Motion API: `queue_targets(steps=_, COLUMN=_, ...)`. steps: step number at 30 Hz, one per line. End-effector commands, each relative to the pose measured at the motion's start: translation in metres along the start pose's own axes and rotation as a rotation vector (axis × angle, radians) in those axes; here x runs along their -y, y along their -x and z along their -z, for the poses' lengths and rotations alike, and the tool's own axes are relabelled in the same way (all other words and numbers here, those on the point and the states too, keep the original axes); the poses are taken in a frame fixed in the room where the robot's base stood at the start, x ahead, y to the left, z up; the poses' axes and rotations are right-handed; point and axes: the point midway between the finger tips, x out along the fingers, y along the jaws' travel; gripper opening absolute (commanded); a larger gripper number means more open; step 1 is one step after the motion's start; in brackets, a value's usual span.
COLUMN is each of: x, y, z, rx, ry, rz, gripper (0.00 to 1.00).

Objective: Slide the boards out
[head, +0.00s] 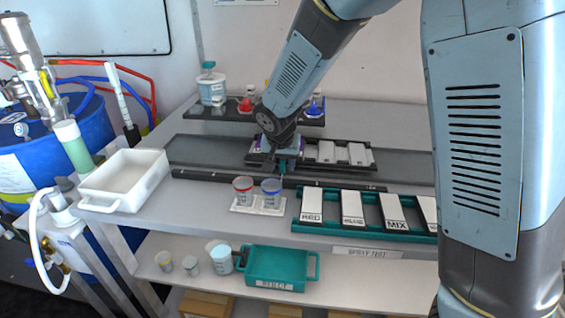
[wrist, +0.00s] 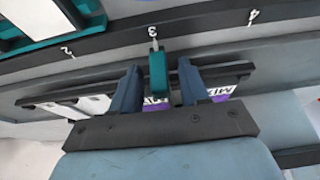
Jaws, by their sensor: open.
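A black carriage (head: 376,158) holding several boards sits in the grey track (head: 215,152) on the bench. White boards (head: 327,152) show on its right side in the head view. Purple on the boards shows beside my gripper (head: 283,163). In the wrist view, a purple-and-white board (wrist: 228,88) with dark lettering and white boards (wrist: 95,104) sit in the carriage. My gripper (wrist: 158,72) is open, its two blue fingers on either side of an upright teal tab (wrist: 157,72). The tab stands near the mark 3 on the track's dark edge. I cannot tell whether the fingers touch it.
A green tray (head: 300,222) of white boards labelled RED, MIX and others lies in front. Two cups (head: 271,190) stand beside it. A white tub (head: 124,180) is at left. A rear rack (head: 225,117) holds containers. The track's left stretch is clear. A teal tray (head: 281,266) is below.

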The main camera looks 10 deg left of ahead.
Motion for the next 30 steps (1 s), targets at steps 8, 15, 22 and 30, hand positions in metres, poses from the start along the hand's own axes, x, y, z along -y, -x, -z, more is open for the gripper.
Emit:
queue_targets(steps=8, x=0.0000, y=0.0002, z=0.0000, rx=0.000, ry=0.000, rz=0.000, gripper=0.24)
queue_targets(steps=15, x=0.0000, y=0.0003, z=0.0000, rx=0.000, ry=0.000, rz=0.000, gripper=0.01)
queue_targets(steps=22, x=0.0001, y=0.0004, z=0.0000, rx=0.000, ry=0.000, rz=0.000, gripper=0.00)
queue_targets(steps=30, x=0.0000, y=0.0001, z=0.0009, rx=0.000, ry=0.003, rz=0.002, gripper=0.00)
